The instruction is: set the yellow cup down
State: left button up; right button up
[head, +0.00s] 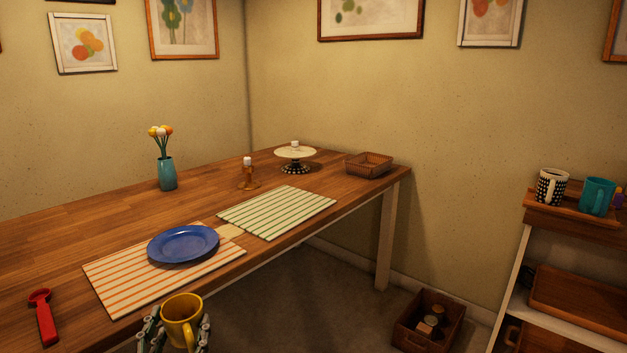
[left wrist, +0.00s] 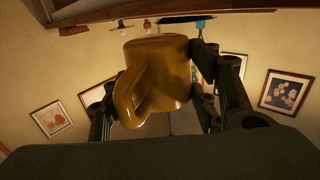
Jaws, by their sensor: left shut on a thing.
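The yellow cup (head: 181,318) is at the bottom of the head view, upright, with its handle toward me. My left gripper (head: 174,334) is shut on it, with fingers on both sides. The cup and gripper appear in front of the table's near edge. In the left wrist view the yellow cup (left wrist: 158,82) sits between the fingers of my left gripper (left wrist: 165,95), its handle at the lower left. The wooden table (head: 110,220) holds an orange-striped placemat (head: 125,285) with a blue plate (head: 183,244) on it. My right gripper is not in view.
A green-striped placemat (head: 277,211) lies empty further right. A red utensil (head: 45,318) lies at the left. A teal vase (head: 166,174), candle holder (head: 248,178), cake stand (head: 295,154) and basket (head: 369,165) stand further back. A shelf with mugs (head: 551,187) stands at right; a crate (head: 430,320) sits on the floor.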

pick_arm(q)
jog(key=s+d+f+m+h, duration=0.25)
jog(key=s+d+f, duration=0.2)
jog(key=s, duration=0.45)
notch_tip(320, 180, up, 19)
jog(key=p, duration=1.8)
jog(key=s+f, duration=0.3)
jog(key=s, duration=0.4)
jog(key=shift+d+n, duration=0.3)
jog(key=shift+n, duration=0.05)
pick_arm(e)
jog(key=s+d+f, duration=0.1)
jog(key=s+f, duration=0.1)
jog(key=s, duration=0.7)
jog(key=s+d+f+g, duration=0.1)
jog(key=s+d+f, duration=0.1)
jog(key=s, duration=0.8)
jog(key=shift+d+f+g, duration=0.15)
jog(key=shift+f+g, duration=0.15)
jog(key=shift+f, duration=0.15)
pick_arm(q)
jog(key=shift+s+f, duration=0.1)
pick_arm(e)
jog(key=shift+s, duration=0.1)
